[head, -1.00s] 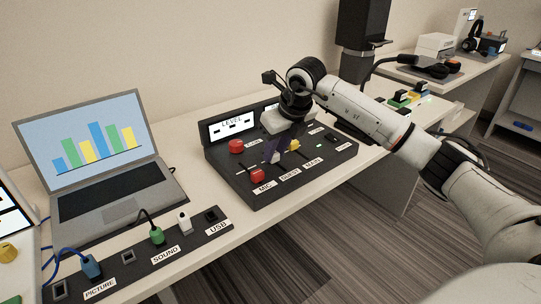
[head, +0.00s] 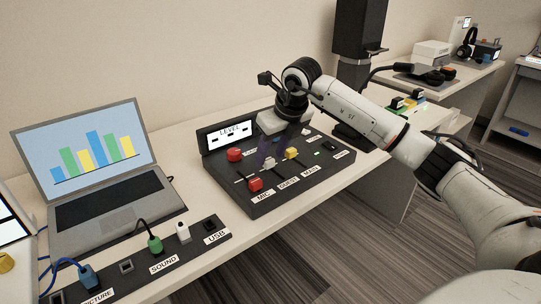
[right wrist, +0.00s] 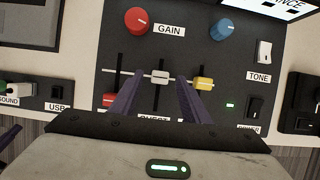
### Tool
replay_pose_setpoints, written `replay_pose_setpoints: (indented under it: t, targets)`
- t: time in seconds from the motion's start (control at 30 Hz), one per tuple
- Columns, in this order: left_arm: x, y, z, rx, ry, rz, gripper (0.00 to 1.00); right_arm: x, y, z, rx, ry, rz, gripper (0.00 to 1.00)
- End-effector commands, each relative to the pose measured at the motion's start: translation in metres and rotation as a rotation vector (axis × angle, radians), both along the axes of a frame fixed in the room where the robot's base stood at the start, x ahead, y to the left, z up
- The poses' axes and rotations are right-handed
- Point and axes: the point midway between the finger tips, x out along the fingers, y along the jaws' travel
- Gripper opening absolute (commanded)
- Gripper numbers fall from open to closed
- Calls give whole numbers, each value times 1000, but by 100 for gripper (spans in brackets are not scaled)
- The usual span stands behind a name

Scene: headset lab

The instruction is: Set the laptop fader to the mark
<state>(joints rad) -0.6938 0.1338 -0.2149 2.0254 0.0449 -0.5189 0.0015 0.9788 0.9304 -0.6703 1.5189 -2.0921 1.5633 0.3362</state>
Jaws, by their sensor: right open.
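A black mixer panel (head: 300,182) on the desk has three sliders: red (head: 255,184), white (head: 269,162) and yellow (head: 291,153). Their labels look like MIC, GUEST and MAIN; I read no laptop label. In the right wrist view the white slider cap (right wrist: 160,77) sits on a pale line crossing the slots. The yellow cap (right wrist: 203,83) is slightly below that line, the red cap (right wrist: 110,100) lower. My right gripper (right wrist: 160,80) is open, its purple fingers either side of the white cap with gaps. It hangs over the panel in the head view (head: 270,148). My left gripper is out of view.
A laptop (head: 105,175) showing a bar chart stands left of the panel. A connector strip (head: 190,252) with several plugs lies in front of it. The panel also has a red gain knob (head: 235,154) and a level display (head: 229,135). A second desk stands behind right.

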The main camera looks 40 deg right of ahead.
Motion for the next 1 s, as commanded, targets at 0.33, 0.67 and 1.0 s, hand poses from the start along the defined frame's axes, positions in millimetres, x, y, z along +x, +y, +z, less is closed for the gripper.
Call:
replay_pose_setpoints:
  t: [0.33,0.67,1.0]
  targets:
    - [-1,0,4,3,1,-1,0,-25,-1,63,-1,-3,-2,42]
    - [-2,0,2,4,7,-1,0,-33,-1,79,-1,0,-1,42]
    - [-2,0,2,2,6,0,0,-33,0,79,-1,0,-1,42]
